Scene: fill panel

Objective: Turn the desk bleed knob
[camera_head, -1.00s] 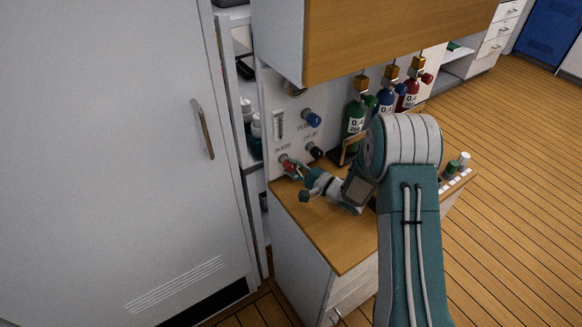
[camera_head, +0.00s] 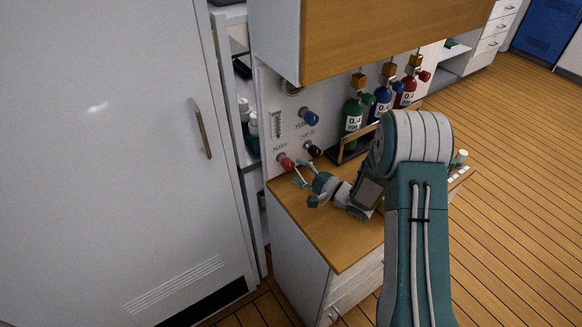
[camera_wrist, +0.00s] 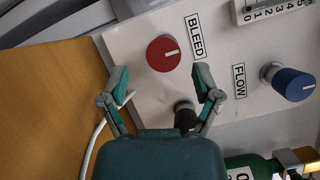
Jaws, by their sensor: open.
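The red bleed knob (camera_wrist: 163,54) sits on the white panel (camera_wrist: 140,42) beside the BLEED label, and its pale mark points right and slightly up in the wrist view. In the head view the red knob (camera_head: 286,163) is low on the panel, just above the desk. My gripper (camera_wrist: 160,82) is open and empty. In the wrist view its two fingers are spread below the knob, one to each side, apart from it. In the head view my gripper (camera_head: 303,174) is just right of and below the knob.
A blue flow knob (camera_wrist: 293,84) and a black knob (camera_wrist: 185,115) are on the same panel. Green (camera_head: 351,117), blue (camera_head: 382,103) and red (camera_head: 406,94) bottles stand in a rack at right. A wooden desk top (camera_head: 330,235) lies below; a white cabinet door (camera_head: 110,150) is at left.

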